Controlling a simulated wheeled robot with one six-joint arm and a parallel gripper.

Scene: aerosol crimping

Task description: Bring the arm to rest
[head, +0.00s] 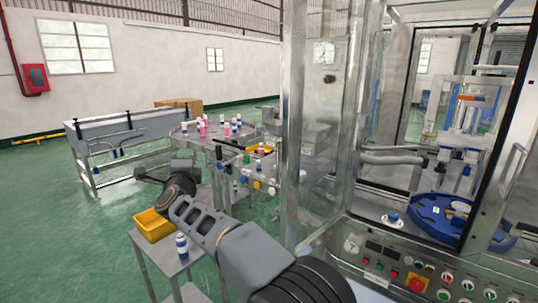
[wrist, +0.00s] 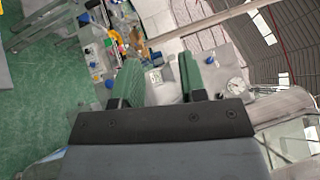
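My arm reaches from the bottom of the head view up and to the left. My gripper (wrist: 159,62) is at its end, held in the air; it also shows in the head view (head: 152,178), above and behind the yellow bin (head: 153,226). In the wrist view its two green fingers stand well apart with nothing held between them. The gripper looks clear of the bin and the machine.
A blue and white can (head: 182,247) stands on a small grey table beside the bin. The crimping machine (head: 384,262) with its blue turntable (head: 429,221) fills the right. A round table (head: 188,138) with several cans is farther back. Green floor is free at left.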

